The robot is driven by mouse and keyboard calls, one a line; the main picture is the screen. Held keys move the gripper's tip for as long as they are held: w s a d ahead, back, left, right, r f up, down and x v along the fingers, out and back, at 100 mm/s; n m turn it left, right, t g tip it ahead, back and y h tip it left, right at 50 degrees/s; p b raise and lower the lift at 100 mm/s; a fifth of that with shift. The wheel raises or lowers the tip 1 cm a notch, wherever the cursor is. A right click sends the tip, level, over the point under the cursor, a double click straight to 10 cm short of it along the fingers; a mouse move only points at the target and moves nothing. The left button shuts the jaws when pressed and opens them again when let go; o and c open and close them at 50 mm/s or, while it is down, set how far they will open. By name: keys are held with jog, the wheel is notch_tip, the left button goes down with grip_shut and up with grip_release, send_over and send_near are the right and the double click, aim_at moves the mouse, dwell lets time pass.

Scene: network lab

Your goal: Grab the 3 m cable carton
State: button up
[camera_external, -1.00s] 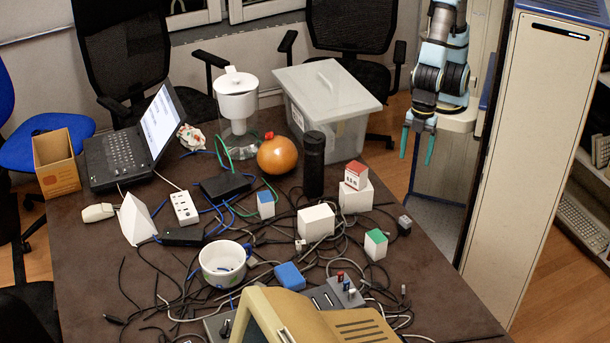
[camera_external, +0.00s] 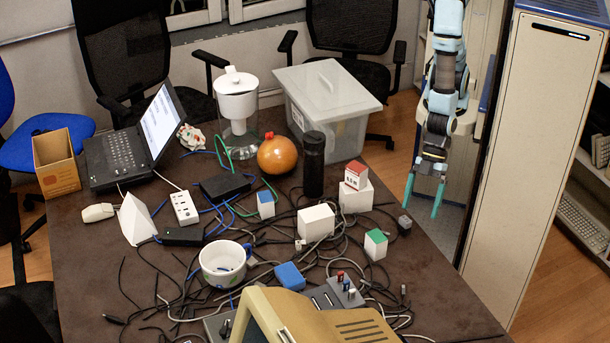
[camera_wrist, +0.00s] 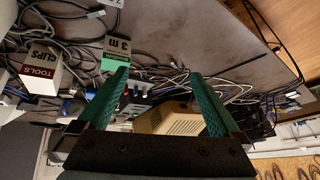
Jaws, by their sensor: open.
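The 3 m cable carton (camera_external: 376,245) is a small white box with a green face, standing on the brown table right of centre among loose cables. In the wrist view the carton (camera_wrist: 116,50) shows its "3 m" print and green part, just beyond the tip of the left finger. My gripper (camera_external: 423,196) points down with its teal fingers apart. It is empty, in the air near the table's right edge, behind and to the right of the carton. In the wrist view my gripper (camera_wrist: 160,77) is open with nothing held between the fingers.
Cables cover much of the table. A tall cabinet (camera_external: 535,150) stands to the right.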

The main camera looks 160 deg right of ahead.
notch_tip(320, 180, down, 5)
jog(key=w+m+t+h, duration=0.2)
jog(key=h, duration=0.1)
jog(key=m+t+h+b, duration=0.2)
jog(key=h, duration=0.3)
send_near(378, 236)
jog(key=x, duration=0.4)
jog(key=shift+w+d+r, duration=0.1)
jog(key=shift+w+d, duration=0.1)
jog(key=shift+w, duration=0.05)
jog(key=shift+f+p+x, duration=0.2)
jog(key=shift+p+x, duration=1.1)
jog(key=shift+x, duration=1.65)
jog(key=shift+s, duration=0.1)
jog(key=shift+c, duration=0.2)
jog(key=c, duration=1.5)
jog(key=shift+o, duration=0.2)
